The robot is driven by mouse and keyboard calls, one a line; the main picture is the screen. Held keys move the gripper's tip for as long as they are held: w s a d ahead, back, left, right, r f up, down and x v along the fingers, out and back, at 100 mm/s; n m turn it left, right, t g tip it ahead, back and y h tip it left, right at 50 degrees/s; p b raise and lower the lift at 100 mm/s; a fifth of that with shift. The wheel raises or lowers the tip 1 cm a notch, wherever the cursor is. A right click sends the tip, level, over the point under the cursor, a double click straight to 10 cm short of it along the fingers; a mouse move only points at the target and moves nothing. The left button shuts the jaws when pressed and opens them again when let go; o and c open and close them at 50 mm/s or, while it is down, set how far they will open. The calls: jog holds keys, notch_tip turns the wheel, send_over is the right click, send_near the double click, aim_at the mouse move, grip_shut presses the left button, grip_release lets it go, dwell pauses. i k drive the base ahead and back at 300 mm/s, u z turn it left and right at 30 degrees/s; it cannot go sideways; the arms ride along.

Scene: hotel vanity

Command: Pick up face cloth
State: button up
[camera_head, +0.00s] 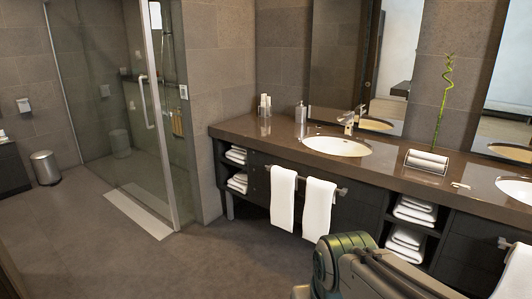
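A white rolled or folded item (427,160) lies on the dark vanity counter between the two basins; it may be the face cloth, but I cannot tell for sure. Two white towels, a left one (283,198) and a right one (319,210), hang from a bar on the vanity's front. Folded white cloths lie in the open shelves at the left (237,182) and at the middle (414,210). Part of my arm shows at the bottom, in front of and below the vanity. My gripper's fingers do not show.
The brown counter (375,175) holds a white basin (337,146), a soap dispenser (300,113), small bottles (265,108) and a green bamboo stem (443,103). A glass shower door (125,130) stands at the left. A bin (45,168) is at far left. Floor before the vanity is clear.

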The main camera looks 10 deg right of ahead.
aim_at(438, 158)
jog(key=z, duration=0.35)
jog(key=i, duration=1.9)
jog(key=z, duration=1.05)
jog(key=i, duration=1.55)
jog(key=z, duration=0.45)
